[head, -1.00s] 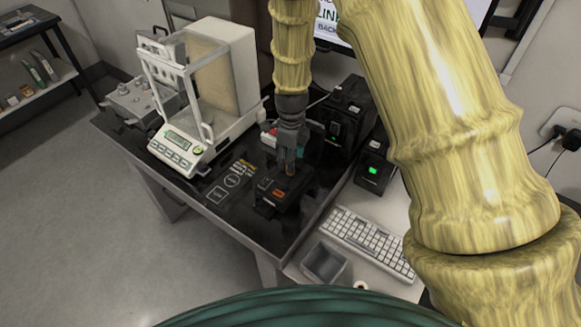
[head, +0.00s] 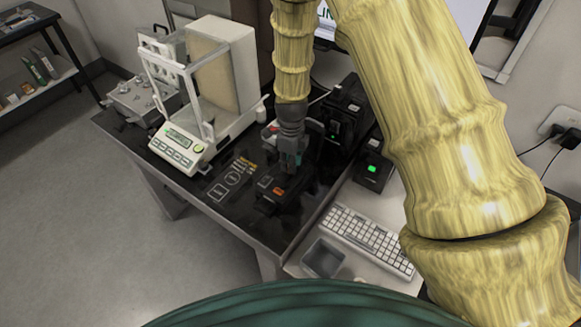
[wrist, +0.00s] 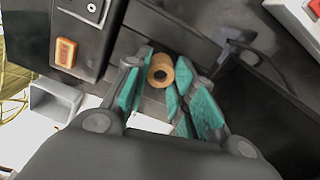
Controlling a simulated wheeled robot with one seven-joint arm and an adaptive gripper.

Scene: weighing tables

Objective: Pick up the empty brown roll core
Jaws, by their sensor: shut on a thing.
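The brown roll core (wrist: 160,72) is a short hollow cylinder, seen end-on with its dark hole in the wrist view. My gripper (wrist: 157,84) is shut on it, with the teal finger pads on either side. In the head view my gripper (head: 290,166) points down just above the small black device with an orange button (head: 278,190). I cannot make out the core in the head view. The wrist view does not show clearly whether the core touches the device.
A glass-sided balance (head: 185,140) stands left on the black table. Black boxes (head: 347,112) stand behind and right of my gripper. A keyboard (head: 366,238) and an open grey bin (head: 322,259) are on the lighter surface in front. The table's front edge is near the device.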

